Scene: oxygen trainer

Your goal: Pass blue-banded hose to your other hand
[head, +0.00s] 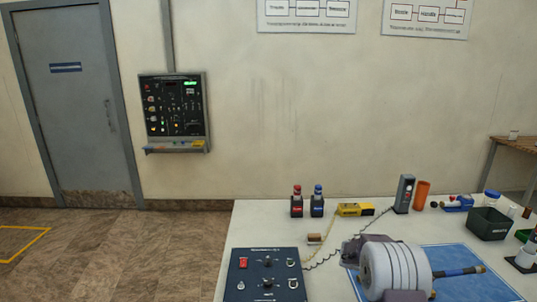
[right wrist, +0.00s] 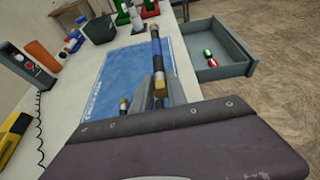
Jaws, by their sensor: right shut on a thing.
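The blue-banded hose is dark with a blue band and brass-coloured ends. In the head view the hose (head: 458,272) sticks out to the right from behind my right arm, above the blue mat (head: 474,258). In the right wrist view the hose (right wrist: 157,52) runs away from my right gripper (right wrist: 160,92), which is shut on it. The fingers are partly hidden by the gripper body. A brass-coloured piece also shows left of the fingers; I cannot tell whether it belongs to the hose. My left gripper is in neither view.
A control box (head: 265,275) stands at the table's front left. Red and blue bottles (head: 297,205), a yellow device (head: 355,209), an orange cup (head: 421,195) and a dark bin (head: 488,224) line the back. An open drawer (right wrist: 222,68) juts out beside the table.

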